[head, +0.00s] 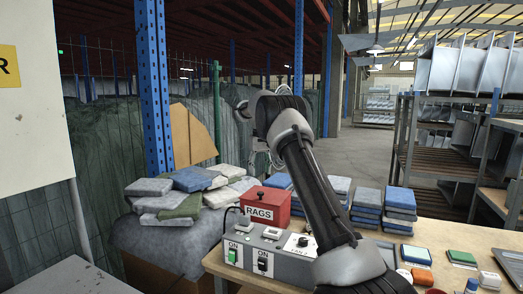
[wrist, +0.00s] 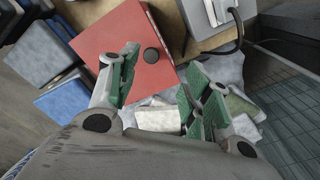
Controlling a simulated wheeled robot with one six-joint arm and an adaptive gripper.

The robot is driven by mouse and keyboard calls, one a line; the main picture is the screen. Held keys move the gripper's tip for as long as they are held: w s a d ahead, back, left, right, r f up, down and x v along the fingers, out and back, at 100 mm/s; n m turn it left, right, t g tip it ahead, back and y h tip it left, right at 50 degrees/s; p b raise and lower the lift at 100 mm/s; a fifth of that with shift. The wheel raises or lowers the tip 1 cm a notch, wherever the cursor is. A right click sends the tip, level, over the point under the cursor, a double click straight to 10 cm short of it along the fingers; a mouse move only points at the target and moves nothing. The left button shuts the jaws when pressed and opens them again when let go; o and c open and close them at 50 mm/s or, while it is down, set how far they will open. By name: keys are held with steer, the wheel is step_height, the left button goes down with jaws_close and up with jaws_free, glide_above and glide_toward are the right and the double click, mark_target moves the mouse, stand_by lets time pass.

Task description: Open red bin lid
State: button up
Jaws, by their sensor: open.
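The red bin (head: 264,211) with a white RAGS label stands on the workbench behind the grey switch box. Its red lid (wrist: 118,35) lies shut on top, with a black round knob (head: 260,194). In the wrist view the knob (wrist: 151,55) shows near the lid's right edge. My gripper (wrist: 163,64) is open and empty, its green-padded fingers spread to either side of the knob in the picture, above the bin and apart from the lid as far as I can tell. In the head view my fingers are hard to make out near the arm's far end.
A grey switch box (head: 270,252) with a cable stands in front of the bin. Folded cloths are piled left (head: 180,195), and blue stacks (head: 367,207) stand right. A blue post (head: 153,90) rises behind. Small items lie on the bench's right side.

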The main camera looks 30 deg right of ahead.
steer(key=s+a+r+t, duration=0.1)
steer(key=s+a+r, duration=0.3)
steer(key=s+r, duration=0.6)
steer(key=shift+a+r, duration=0.25)
steer(key=shift+r, duration=0.2)
steer(key=shift+s, duration=0.1)
